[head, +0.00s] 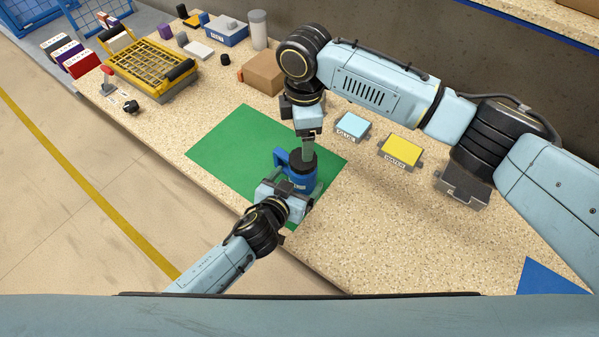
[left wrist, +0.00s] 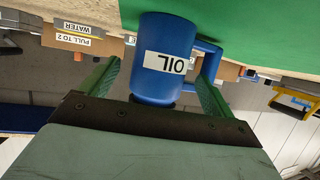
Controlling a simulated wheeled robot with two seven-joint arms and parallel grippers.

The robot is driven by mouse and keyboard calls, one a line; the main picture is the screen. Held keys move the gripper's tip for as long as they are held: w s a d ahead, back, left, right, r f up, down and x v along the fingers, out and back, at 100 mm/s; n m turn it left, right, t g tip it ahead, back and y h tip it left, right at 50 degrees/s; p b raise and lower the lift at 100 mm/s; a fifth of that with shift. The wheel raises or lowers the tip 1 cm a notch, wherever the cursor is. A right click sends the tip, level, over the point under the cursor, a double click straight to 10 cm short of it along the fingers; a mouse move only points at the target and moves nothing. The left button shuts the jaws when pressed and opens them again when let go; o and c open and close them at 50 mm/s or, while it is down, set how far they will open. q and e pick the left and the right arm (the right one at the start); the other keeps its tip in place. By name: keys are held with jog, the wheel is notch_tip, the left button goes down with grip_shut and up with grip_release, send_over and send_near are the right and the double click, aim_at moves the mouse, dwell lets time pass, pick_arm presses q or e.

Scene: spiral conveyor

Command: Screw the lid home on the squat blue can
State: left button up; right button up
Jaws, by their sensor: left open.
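The squat blue can (head: 303,182) stands on the green mat (head: 232,145), its handle on the left in the head view. In the left wrist view the can (left wrist: 168,32) shows a white OIL label, with its handle on the right. A dark lid or top (head: 301,160) shows on the can. My left gripper (head: 291,187) is open, its green fingers on either side of the can. The left wrist view shows gaps beside the can. My right gripper (head: 308,148) points down over the lid from above; whether its fingers grip the lid is hidden.
A light-blue-topped box (head: 352,126) and a yellow-topped WATER box (head: 402,151) stand right of the mat. A brown box (head: 263,72) stands behind. A yellow tray (head: 150,68) and small items fill the far left. The counter's front right is mostly clear, with a blue patch (head: 550,277).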

pick_arm(q)
jog(key=shift+x, duration=1)
jog(key=c, duration=1.9)
grip_shut()
pick_arm(e)
jog(key=shift+a+r+n, duration=0.1)
jog(key=shift+a+n, duration=0.3)
jog(key=shift+n, duration=0.5)
jog(key=n, duration=0.2)
jog(key=shift+a+r+n, duration=0.15)
jog(key=shift+a+n, duration=0.05)
jog(key=shift+n, duration=0.1)
jog(key=shift+w+d+n, duration=0.1)
jog(key=shift+n, duration=1.1)
jog(key=shift+d+f+n, duration=0.25)
jog(key=shift+d+n, duration=0.25)
jog(key=shift+n, duration=0.6)
